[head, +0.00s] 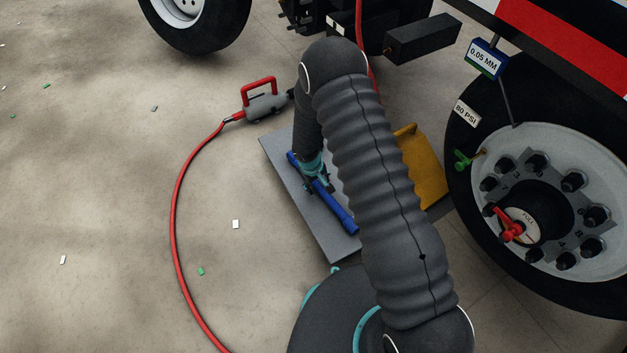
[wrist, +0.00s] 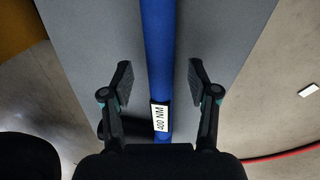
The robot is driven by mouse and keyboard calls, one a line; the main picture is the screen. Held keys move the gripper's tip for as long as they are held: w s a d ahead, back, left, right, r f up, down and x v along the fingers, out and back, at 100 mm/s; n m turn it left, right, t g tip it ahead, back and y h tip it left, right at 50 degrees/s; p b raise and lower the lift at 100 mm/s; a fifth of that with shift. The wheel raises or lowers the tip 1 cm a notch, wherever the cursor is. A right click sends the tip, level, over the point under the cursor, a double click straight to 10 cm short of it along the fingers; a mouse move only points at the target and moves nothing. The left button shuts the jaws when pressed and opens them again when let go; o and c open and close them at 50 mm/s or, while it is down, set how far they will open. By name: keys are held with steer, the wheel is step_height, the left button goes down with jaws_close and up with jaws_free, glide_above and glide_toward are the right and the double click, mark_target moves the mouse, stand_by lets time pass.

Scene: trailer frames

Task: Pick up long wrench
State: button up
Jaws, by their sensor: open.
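The long wrench, a blue bar (head: 338,211), lies on a grey board (head: 325,238) on the floor. In the wrist view the blue bar (wrist: 158,50) runs up the middle and bears a white "400 NM" label. My gripper (wrist: 158,80) is open, with one finger on each side of the bar and a gap on both sides. In the head view my gripper (head: 317,185) is low over the bar's middle. My arm hides part of the board and the gripper's fingertips are hard to make out there.
A truck wheel (head: 550,190) with lug nuts and a red handle stands at the right. A yellow wedge (head: 424,165) is beside the board. A red hose (head: 176,210) runs along the floor at left to a grey tool with a red handle (head: 262,100). The left floor is mostly clear.

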steer(key=shift+w+d+f, duration=0.1)
steer(key=shift+f, duration=0.7)
jaws_close()
steer(key=shift+r, duration=0.15)
